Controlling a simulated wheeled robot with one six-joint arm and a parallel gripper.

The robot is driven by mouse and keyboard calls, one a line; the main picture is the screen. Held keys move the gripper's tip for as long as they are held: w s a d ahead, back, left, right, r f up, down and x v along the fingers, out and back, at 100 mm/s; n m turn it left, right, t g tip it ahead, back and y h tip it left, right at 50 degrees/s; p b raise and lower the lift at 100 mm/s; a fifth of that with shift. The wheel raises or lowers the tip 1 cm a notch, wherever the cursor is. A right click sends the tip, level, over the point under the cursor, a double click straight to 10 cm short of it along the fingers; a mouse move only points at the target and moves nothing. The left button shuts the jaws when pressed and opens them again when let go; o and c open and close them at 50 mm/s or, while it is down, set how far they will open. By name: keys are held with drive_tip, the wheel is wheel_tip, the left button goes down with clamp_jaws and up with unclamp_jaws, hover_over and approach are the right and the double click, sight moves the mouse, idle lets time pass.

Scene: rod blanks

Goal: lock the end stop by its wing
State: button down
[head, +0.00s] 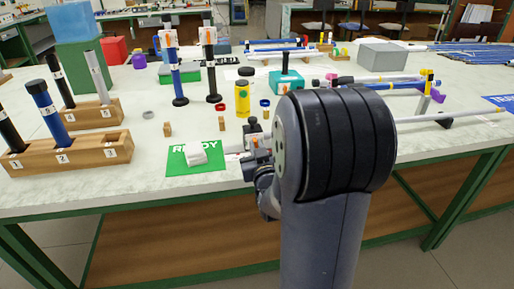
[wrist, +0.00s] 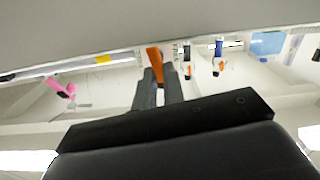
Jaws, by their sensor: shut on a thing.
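The orange wing (wrist: 155,62) of the end stop shows in the wrist view, between the two grey fingers of my gripper (wrist: 158,78). The fingers are shut on it. A thin pale rod (wrist: 60,70) with a yellow band runs off to the left from near the wing. In the head view my gripper (head: 258,160) is at the front of the table, mostly hidden behind my arm. A small white and orange part shows beside it. The stop's body is largely hidden, and I cannot tell how far the wing is turned.
A green READY card (head: 180,168) with a white block lies left of my gripper. Wooden racks (head: 95,150) with upright rods stand at the left. A yellow bottle (head: 242,98) and a teal block (head: 286,82) stand behind. A pale rod (head: 460,115) lies to the right.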

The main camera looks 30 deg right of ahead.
drive_tip(key=shift+f, duration=0.1)
drive_tip(key=shift+f+m+b, duration=0.1)
drive_tip(key=shift+m+b, duration=0.4)
drive_tip(key=shift+b, duration=0.6)
drive_tip(key=shift+r+m+b, duration=0.2)
drive_tip(key=shift+m+b, duration=0.2)
drive_tip(key=c, duration=1.5)
unclamp_jaws()
drive_tip(key=shift+d, duration=0.1)
drive_tip(key=v, duration=1)
drive_tip(key=shift+s+p, duration=0.3)
drive_tip(key=shift+s, duration=0.1)
